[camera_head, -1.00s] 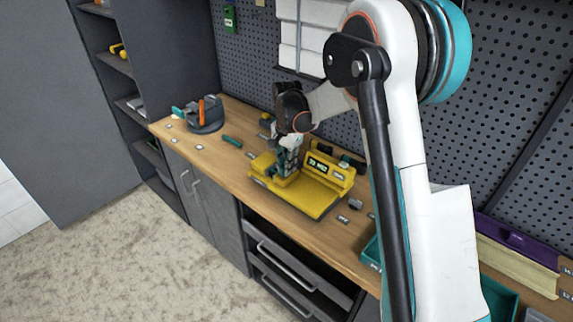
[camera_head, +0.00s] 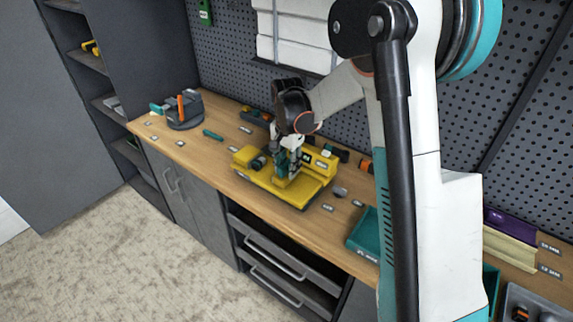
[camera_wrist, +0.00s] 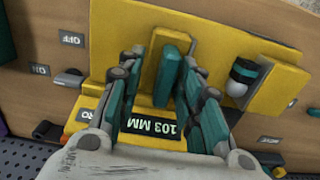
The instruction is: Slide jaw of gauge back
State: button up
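The yellow gauge (camera_head: 305,197) lies on the wooden bench in the head view. Its display (camera_wrist: 155,127) reads 103 MM in the wrist view, upside down. A teal upright block on a yellow carriage, seemingly the jaw (camera_wrist: 167,76), stands near the middle of the wrist view. My gripper (camera_wrist: 163,68) is over the gauge, one finger on each side of this block. A gap shows at the left finger; contact at the right finger is unclear. A white and dark round part (camera_wrist: 241,78) sits on the gauge to the right. In the head view my gripper (camera_head: 285,172) hides the jaw's base.
A dark round holder with an orange tool (camera_head: 184,110) stands at the bench's far left. A teal tray (camera_head: 364,236) lies right of the gauge. A small grey part (camera_head: 340,191) is beside the gauge. The pegboard (camera_head: 225,62) rises behind.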

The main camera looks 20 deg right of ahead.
aim_at(287, 164)
jog(key=shift+r, duration=0.15)
notch_tip(287, 164, up, 12)
dwell(0.5)
dwell(0.3)
jog(key=s+a+r+n+t+b, duration=0.1)
jog(key=s+r+n+t, duration=0.15)
jog(key=s, duration=0.45)
jog(key=s+a+r+n+t+b, duration=0.1)
jog(key=s+r+n, duration=0.15)
jog(key=s, duration=0.45)
jog(key=s+f+n+t+b, duration=0.1)
jog(key=s+f+n+t, duration=0.1)
jog(key=s, duration=0.4)
jog(key=s+a+f+n+t+b, duration=0.1)
jog(key=s+f+n, duration=0.2)
jog(key=s, duration=0.4)
jog(key=shift+s+a+f+n+t, duration=0.2)
jog(key=shift+a+n+t, duration=0.15)
jog(key=shift+n, duration=0.25)
